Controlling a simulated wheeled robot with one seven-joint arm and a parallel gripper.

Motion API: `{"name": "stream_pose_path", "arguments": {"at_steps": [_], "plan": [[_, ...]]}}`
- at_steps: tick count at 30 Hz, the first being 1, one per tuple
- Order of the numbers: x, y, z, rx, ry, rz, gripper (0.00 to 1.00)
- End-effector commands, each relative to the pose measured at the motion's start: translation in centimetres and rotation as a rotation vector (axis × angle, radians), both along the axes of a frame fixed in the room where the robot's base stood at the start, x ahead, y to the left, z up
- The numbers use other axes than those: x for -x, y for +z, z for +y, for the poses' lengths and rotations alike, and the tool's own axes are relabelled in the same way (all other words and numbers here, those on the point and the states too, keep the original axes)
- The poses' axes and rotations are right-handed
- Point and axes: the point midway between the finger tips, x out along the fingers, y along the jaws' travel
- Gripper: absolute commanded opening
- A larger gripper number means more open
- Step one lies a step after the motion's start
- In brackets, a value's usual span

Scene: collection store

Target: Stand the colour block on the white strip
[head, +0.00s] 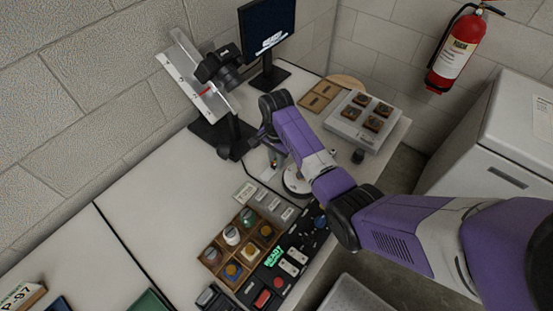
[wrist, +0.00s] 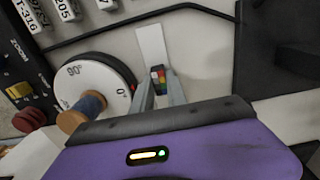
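The colour block (wrist: 158,78), a small piece with red, yellow, green and dark patches, sits between my gripper's fingertips (wrist: 159,80) in the wrist view. Both grey fingers lie close against its sides, and my gripper looks shut on it. The white strip (wrist: 152,45) lies on the pale worktop just beyond the block, and the block's top end overlaps its near end in this view. I cannot tell whether the block touches the surface. In the head view my gripper (head: 273,163) points down at the worktop, and the block is too small to make out.
A round white dial (wrist: 92,82) with a blue and wooden spool (wrist: 83,110) stands left of my fingers. Label tags (wrist: 67,8) lie beyond a black rail. In the head view a partitioned wooden box (head: 228,236), a camera stand (head: 222,140) and a grey tray (head: 350,128) surround my gripper.

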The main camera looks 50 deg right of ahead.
Motion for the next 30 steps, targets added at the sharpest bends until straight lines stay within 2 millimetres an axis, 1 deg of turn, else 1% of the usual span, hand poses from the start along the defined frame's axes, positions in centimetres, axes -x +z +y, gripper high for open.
{"name": "stream_pose_path", "arguments": {"at_steps": [1,3,11,16,20,27,30], "plan": [[0.0,0.0,0.0,0.000,0.000,0.000,0.29],[0.0,0.0,0.0,0.000,0.000,0.000,0.39],[0.0,0.0,0.0,0.000,0.000,0.000,0.39],[-0.1,0.9,0.0,0.001,0.000,-0.002,0.39],[-0.1,2.9,0.0,0.002,0.000,-0.005,0.39],[-0.1,7.9,0.0,0.001,0.001,-0.004,0.39],[-0.1,9.7,0.0,0.001,0.001,-0.004,0.39]]}}
